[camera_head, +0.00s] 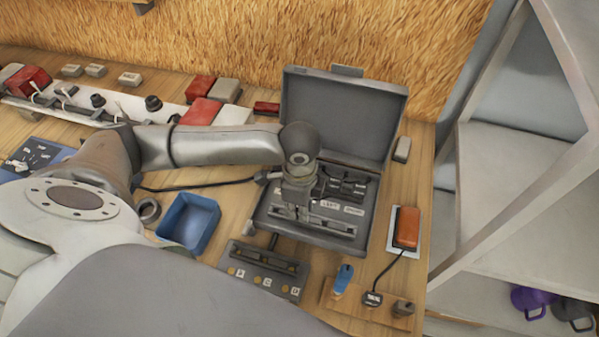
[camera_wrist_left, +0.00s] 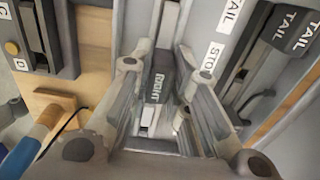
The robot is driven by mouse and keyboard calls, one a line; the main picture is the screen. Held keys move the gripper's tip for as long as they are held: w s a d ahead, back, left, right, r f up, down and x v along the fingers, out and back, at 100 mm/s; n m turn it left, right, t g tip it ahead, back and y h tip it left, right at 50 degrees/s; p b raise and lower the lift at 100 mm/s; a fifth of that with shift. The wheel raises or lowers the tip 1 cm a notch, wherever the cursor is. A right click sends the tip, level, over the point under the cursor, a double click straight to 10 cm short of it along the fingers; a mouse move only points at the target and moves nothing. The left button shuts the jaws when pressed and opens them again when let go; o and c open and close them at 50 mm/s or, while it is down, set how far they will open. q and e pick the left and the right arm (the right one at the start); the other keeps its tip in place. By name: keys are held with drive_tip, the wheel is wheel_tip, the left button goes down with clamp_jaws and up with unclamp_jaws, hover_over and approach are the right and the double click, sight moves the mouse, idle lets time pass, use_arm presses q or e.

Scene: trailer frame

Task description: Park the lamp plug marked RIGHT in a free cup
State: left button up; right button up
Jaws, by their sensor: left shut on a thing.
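My left gripper (camera_head: 298,212) is over the open grey case (camera_head: 262,215). In the left wrist view (camera_wrist_left: 158,105) its fingers are shut on a dark plug marked RIGHT (camera_wrist_left: 156,82). The gripper hides most of this plug in the head view. Other dark plugs (camera_head: 350,186) sit in the case behind white labels. One plug marked TAIL (camera_wrist_left: 295,28) shows in the left wrist view. I cannot tell whether the held plug is clear of the case, nor which cups are free. My right gripper is out of view.
A wooden block (camera_head: 340,302) at the front holds a blue-handled tool (camera_head: 343,278) and a corded dark piece. A lettered dark box (camera_head: 262,272) and a blue tray (camera_head: 188,222) stand left. The raised lid (camera_head: 340,115) blocks the back. Mugs (camera_head: 532,300) sit on the right shelf.

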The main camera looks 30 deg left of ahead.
use_arm(q)
drive_tip(key=shift+f, duration=0.5)
idle(0.3)
drive_tip(key=o, duration=0.9)
drive_tip(key=o, duration=0.4)
drive_tip(key=shift+r, duration=0.1)
